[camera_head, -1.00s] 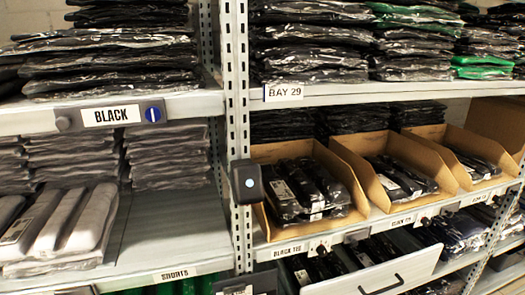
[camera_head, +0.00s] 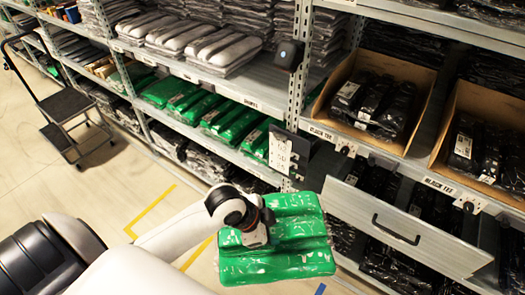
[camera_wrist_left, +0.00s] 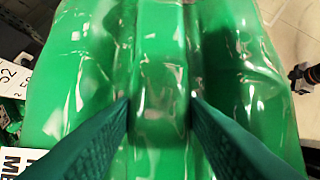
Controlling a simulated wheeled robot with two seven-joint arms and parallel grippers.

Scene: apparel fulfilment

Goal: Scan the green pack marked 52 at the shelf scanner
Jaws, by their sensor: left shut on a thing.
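A shiny green pack (camera_head: 290,262) hangs in front of the shelf in the head view, below the upright post. My left gripper (camera_head: 258,236) is shut on it. In the left wrist view, the two dark fingers (camera_wrist_left: 160,108) pinch a raised fold of the green pack (camera_wrist_left: 155,45). White labels (camera_wrist_left: 10,75), one showing 52, appear at the left edge of that view; I cannot tell whether they belong to the pack. The small dark shelf scanner (camera_head: 288,55) is on the post, above and apart from the pack. My right gripper is not in view.
A dark panel with white cards (camera_head: 290,152) projects from the post above the pack. A handled drawer (camera_head: 405,228) juts out at right, below cardboard bins (camera_head: 372,62). More green packs (camera_head: 205,108) lie on a left shelf. A cart (camera_head: 68,115) stands on open floor at left.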

